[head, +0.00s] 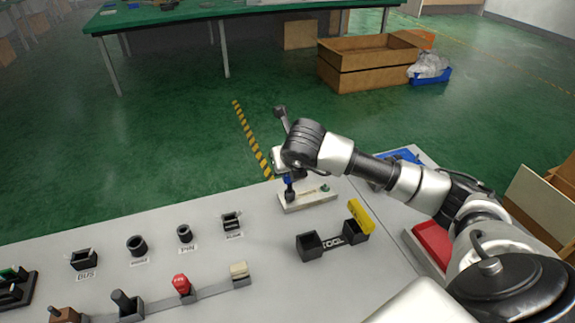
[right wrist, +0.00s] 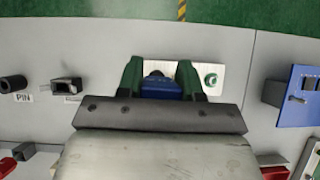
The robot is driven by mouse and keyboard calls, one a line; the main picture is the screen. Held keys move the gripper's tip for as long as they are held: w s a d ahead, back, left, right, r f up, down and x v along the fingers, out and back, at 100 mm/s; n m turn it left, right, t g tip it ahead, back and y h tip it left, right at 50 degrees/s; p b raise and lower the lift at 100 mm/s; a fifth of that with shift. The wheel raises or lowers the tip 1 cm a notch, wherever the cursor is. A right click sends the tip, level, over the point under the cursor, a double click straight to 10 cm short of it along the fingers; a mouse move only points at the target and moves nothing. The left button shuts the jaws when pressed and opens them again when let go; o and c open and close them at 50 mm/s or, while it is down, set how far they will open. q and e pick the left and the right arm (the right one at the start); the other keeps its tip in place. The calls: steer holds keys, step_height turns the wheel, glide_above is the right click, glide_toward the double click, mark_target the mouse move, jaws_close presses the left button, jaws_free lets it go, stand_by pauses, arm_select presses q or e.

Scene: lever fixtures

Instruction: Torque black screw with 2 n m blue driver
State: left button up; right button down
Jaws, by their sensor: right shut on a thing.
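My right gripper (head: 287,170) reaches in from the right and is shut on the blue driver (head: 288,184). The driver stands roughly upright over the left part of a pale plate (head: 310,199), with its dark lower end at or just above the plate. In the right wrist view the driver's blue body (right wrist: 161,89) sits between the two green-padded fingers, over the plate (right wrist: 207,68). I cannot make out the black screw apart from the driver's dark lower end. A green screw (head: 325,188) stands on the plate's right part. My left gripper is out of view.
Black sockets (head: 137,246) with labels line the grey bench to the left. A dark two-box fixture with a yellow piece (head: 360,215) stands in front of the plate. A red knob (head: 181,284) and other levers stand at the front. A blue panel (right wrist: 298,97) lies to the right.

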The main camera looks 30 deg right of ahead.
steer(key=shift+r, duration=0.1)
steer(key=shift+r, duration=0.75)
steer(key=n+y, duration=0.1)
steer(key=n, duration=0.1)
steer(key=n+y, duration=0.2)
steer(key=n, duration=0.1)
steer(key=shift+a, duration=0.15)
steer(key=n+y, duration=0.1)
steer(key=n, duration=0.1)
steer(key=n+y, duration=0.1)
steer(key=n+g+y, duration=0.1)
steer(key=n, duration=0.1)
steer(key=shift+s+a+n, duration=0.1)
steer(key=shift+a+n, duration=0.2)
steer(key=n+g+y, duration=0.1)
steer(key=n, duration=0.1)
steer(key=n+g+y, duration=0.1)
steer(key=n, duration=0.2)
steer(key=shift+s+a+g, duration=0.2)
steer(key=shift+g, duration=0.2)
steer(key=n+g+y, duration=0.1)
steer(key=n+g, duration=0.1)
steer(key=n, duration=0.2)
steer(key=shift+s, duration=0.15)
steer(key=shift+s+n+g, duration=0.2)
steer(key=shift+n+g, duration=0.9)
steer(key=shift+n, duration=0.6)
